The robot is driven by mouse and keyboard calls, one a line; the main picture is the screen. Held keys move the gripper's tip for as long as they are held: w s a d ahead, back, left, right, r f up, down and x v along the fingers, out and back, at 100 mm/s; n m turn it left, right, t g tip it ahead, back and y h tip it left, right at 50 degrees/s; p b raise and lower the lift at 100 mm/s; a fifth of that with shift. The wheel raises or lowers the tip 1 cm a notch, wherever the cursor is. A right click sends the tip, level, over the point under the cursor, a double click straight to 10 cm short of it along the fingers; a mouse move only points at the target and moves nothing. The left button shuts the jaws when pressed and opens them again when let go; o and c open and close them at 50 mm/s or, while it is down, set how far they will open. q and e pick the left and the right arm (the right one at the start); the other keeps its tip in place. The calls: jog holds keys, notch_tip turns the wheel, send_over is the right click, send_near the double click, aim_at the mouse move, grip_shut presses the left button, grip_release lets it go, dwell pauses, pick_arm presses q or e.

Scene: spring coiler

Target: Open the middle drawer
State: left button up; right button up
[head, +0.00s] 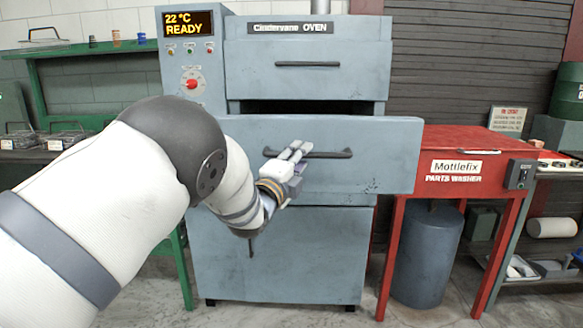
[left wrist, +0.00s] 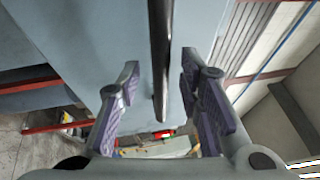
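The middle drawer (head: 385,150) of the grey-blue oven stands out from the cabinet, with a dark gap above its front. Its dark bar handle (head: 330,155) runs across the drawer front. My left gripper (head: 298,151) is at the left part of this handle. In the left wrist view the handle (left wrist: 161,60) lies between the two spread fingers of the gripper (left wrist: 160,80), with space on both sides. The fingers look open and I see no clear contact. My right gripper is not in view.
The upper drawer (head: 310,80) and the lower front (head: 290,265) look closed. A red parts washer (head: 450,155) stands close on the right, and a green rack (head: 90,48) stands on the left. A blue-grey cylinder (head: 425,255) is under the washer.

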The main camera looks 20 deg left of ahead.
pick_arm(q)
jog(key=v, duration=1)
jog(key=shift+s, duration=0.2)
jog(key=s+a+f+n+g+y+p, duration=0.15)
jog(key=s+f+n+g, duration=0.45)
jog(key=s+f, duration=0.7)
jog(key=s+a+f+n+g+y+p, duration=0.15)
jog(key=s+f+n+g, duration=0.6)
jog(key=f, duration=0.95)
jog(key=s+d+f+n+g, duration=0.1)
jog(key=s+f+n+g, duration=0.1)
jog(key=s, duration=1.5)
jog(key=s+d+f+n+g, duration=0.1)
jog(key=s+f+n+g, duration=0.2)
jog(key=s, duration=1.5)
jog(key=n+g+p, duration=0.1)
jog(key=n+g, duration=0.1)
jog(key=g, duration=0.2)
jog(key=shift+s+d+h, duration=0.2)
jog(key=shift+h, duration=0.1)
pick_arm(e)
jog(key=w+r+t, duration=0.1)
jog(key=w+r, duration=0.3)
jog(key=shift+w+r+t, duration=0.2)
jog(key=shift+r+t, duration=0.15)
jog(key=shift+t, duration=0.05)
